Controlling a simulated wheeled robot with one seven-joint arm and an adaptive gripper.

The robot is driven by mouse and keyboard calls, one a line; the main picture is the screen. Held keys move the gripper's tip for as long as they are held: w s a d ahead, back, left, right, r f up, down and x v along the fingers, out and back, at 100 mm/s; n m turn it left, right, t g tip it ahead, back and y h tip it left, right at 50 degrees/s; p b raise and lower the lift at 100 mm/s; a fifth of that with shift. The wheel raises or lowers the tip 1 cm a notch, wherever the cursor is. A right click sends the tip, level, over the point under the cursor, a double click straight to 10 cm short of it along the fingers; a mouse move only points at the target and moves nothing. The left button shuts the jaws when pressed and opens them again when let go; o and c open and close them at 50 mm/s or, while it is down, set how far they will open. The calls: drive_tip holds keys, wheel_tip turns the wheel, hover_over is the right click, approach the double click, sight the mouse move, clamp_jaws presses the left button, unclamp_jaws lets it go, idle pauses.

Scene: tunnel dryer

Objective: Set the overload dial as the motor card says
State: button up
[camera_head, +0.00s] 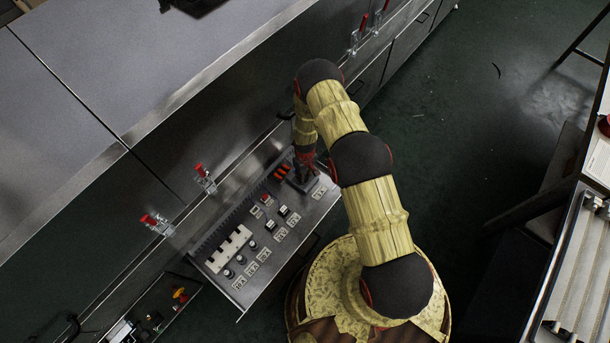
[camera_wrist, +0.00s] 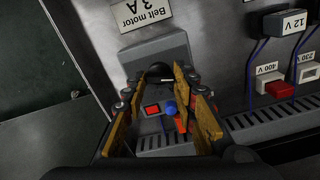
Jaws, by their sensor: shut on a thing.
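The grey overload unit (camera_wrist: 165,42) stands on the metal panel, with a red button, a blue button and an orange lever on its face. Its dark round dial (camera_wrist: 160,70) sits between my fingertips, with a small pale mark near it; the scale cannot be read. My gripper (camera_wrist: 157,78) is shut on the dial. The motor card (camera_wrist: 140,13) beside the unit reads "Belt motor 3 A", upside down in the wrist view. In the head view my gripper (camera_head: 306,158) is over the overload unit (camera_head: 302,183) at the panel's right end, hiding its dial.
The slanted panel (camera_head: 225,285) carries several labelled parts. A "12 V" part (camera_wrist: 286,22) and terminals marked 400 V and 230 V, with blue wires, lie right of my gripper in the wrist view. Red-handled clamps (camera_head: 205,178) line the machine edge. Dark floor is at right.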

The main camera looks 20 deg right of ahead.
drive_tip(key=shift+m, duration=0.4)
drive_tip(key=m+b, duration=0.2)
drive_tip(key=m, duration=0.2)
drive_tip(key=shift+b, duration=0.35)
drive_tip(key=shift+w+m+b, duration=0.1)
drive_tip(key=shift+m+b, duration=0.65)
drive_tip(key=shift+m, duration=1.75)
drive_tip(key=o, duration=1.2)
drive_tip(key=shift+c, duration=0.2)
drive_tip(key=shift+r, duration=0.15)
wheel_tip(320, 180, up, 12)
